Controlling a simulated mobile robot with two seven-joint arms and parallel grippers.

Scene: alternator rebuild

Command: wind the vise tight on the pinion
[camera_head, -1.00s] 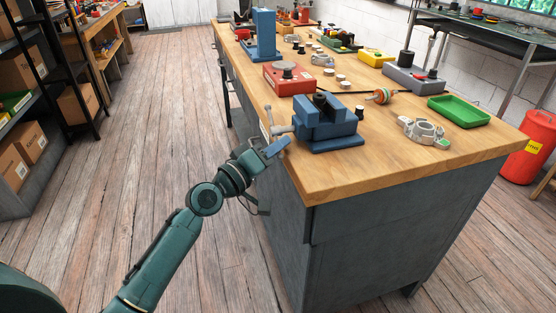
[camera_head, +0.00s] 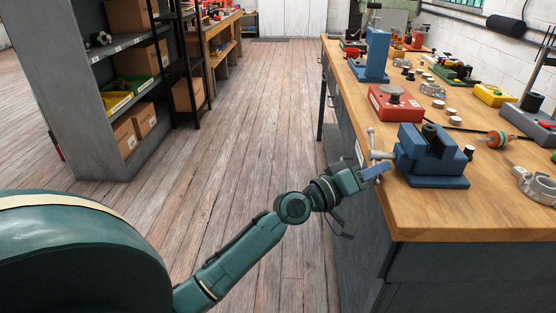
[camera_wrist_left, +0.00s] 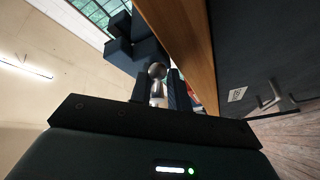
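The blue vise (camera_head: 432,160) stands at the near left edge of the wooden bench. A dark round piece (camera_head: 430,131), which may be the pinion, sits at its jaws. The vise's silver handle bar (camera_head: 372,140) stands nearly upright at the screw's outer end, beyond the bench edge. My left gripper (camera_head: 376,171) is at the handle's lower end. In the left wrist view, its two dark fingers (camera_wrist_left: 158,90) lie on either side of the shiny handle, with a round metal end (camera_wrist_left: 157,71) at their tips. I cannot tell whether they grip it. My right gripper is out of view.
A red block fixture (camera_head: 393,104) and a tall blue press (camera_head: 376,57) stand behind the vise. A shaft with an orange part (camera_head: 498,139) and a silver housing (camera_head: 537,185) lie to the right. The floor left of the bench is clear up to the grey shelf (camera_head: 95,110).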

